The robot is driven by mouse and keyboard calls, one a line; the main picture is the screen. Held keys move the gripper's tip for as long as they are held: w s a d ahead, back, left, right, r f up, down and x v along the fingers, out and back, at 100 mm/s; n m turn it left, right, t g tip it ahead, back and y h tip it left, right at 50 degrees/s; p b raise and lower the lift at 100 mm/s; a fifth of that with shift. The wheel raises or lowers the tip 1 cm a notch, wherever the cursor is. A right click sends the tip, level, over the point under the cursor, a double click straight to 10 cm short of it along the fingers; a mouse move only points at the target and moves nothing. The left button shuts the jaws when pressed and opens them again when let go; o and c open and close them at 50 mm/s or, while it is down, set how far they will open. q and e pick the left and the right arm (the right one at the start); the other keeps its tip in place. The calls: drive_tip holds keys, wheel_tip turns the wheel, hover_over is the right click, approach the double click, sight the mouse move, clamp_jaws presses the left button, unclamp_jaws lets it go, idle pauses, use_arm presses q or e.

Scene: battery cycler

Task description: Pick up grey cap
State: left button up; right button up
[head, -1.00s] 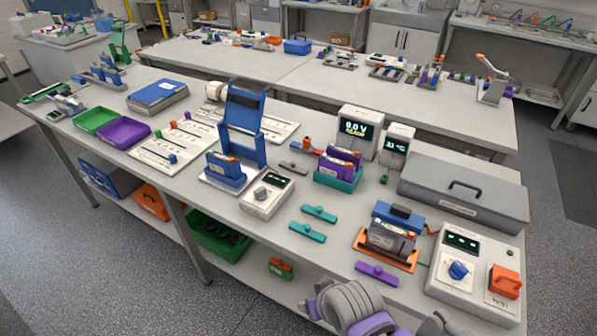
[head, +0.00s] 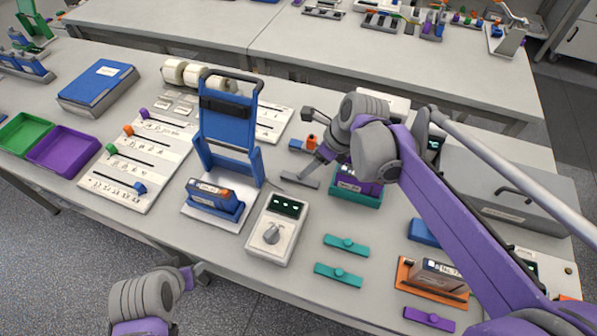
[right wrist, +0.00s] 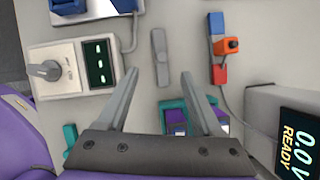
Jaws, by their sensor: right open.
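The grey cap (head: 299,180) is a flat grey bar with a small round knob, lying on the table between the blue press-like stand and the teal holder. In the right wrist view, the grey cap (right wrist: 160,57) lies lengthwise just beyond the fingertips, near the line midway between them. My right gripper (right wrist: 158,75) is open and empty, apart from the cap. In the head view, my right gripper (head: 318,158) is low over the table beside the cap, partly hidden by its own wrist. My left gripper (head: 198,273) is off the table's front edge; its fingers are too small to read.
A meter box (head: 275,228) stands in front of the cap. A red-and-blue bar with an orange knob (right wrist: 227,45) lies close on the right. The teal holder (head: 352,197) with purple cells is nearby. Two teal bars (head: 346,245) lie in front.

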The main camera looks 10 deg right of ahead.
sight(307, 184)
drive_tip(key=x, duration=0.3)
drive_tip(key=shift+s+a+f, duration=0.1)
drive_tip(key=shift+f, duration=0.35)
drive_tip(key=x, duration=0.5)
drive_tip(key=shift+w+a+f, duration=0.1)
drive_tip(key=shift+w+f, duration=0.15)
drive_tip(key=shift+w, duration=0.2)
clamp_jaws()
